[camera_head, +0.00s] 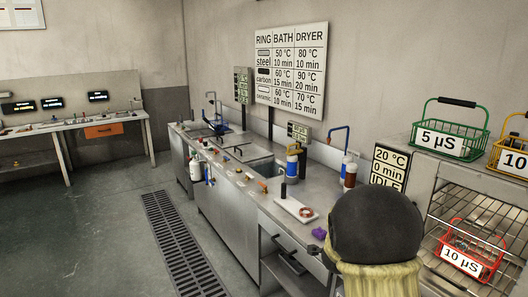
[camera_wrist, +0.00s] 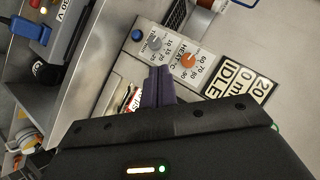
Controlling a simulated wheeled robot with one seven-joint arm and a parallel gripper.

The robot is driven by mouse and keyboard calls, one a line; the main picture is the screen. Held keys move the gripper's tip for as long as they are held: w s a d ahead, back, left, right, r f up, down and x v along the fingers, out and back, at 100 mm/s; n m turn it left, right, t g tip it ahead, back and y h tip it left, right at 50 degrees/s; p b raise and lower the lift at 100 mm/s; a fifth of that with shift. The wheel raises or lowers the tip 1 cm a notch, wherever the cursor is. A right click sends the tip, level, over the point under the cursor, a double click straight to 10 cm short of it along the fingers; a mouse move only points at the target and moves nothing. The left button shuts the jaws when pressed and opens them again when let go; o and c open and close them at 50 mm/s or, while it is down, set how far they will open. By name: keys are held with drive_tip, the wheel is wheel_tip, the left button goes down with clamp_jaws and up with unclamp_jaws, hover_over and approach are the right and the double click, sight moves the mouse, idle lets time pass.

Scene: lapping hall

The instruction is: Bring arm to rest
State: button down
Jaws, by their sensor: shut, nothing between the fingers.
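My gripper (camera_wrist: 158,86) shows in the wrist view as two dark purple fingers pressed together, with nothing between them. It points at the dryer's control panel (camera_wrist: 178,50), with a grey and an orange knob beside the fingertips. I cannot tell from this view whether they touch it. The dryer display (camera_wrist: 238,88) reads IDLE; in the head view the same display (camera_head: 388,168) reads 20 °C, 0 min, IDLE.
A red basket (camera_head: 466,262) marked 10 µS sits inside the dryer. A green basket (camera_head: 447,142) marked 5 µS and a yellow basket (camera_head: 512,158) stand on top. The floor (camera_head: 110,225) is open at left.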

drive_tip(key=s+a+n+g+y+p, duration=0.1)
drive_tip(key=s+a+n+g+y, duration=0.2)
drive_tip(key=s+n, duration=0.6)
drive_tip(key=s+a+n+g+y+p, duration=0.2)
drive_tip(key=s+a+n, duration=0.5)
drive_tip(key=s, duration=1.1)
drive_tip(key=n+g+y, duration=0.1)
drive_tip(key=g, duration=0.1)
drive_tip(key=shift+s+a+f+n+g, duration=0.2)
drive_tip(key=shift+s+f+n+g, duration=0.1)
drive_tip(key=shift+f+n+g, duration=0.1)
drive_tip(key=shift+w, duration=0.15)
drive_tip(key=shift+a, duration=0.1)
drive_tip(key=shift+a, duration=0.1)
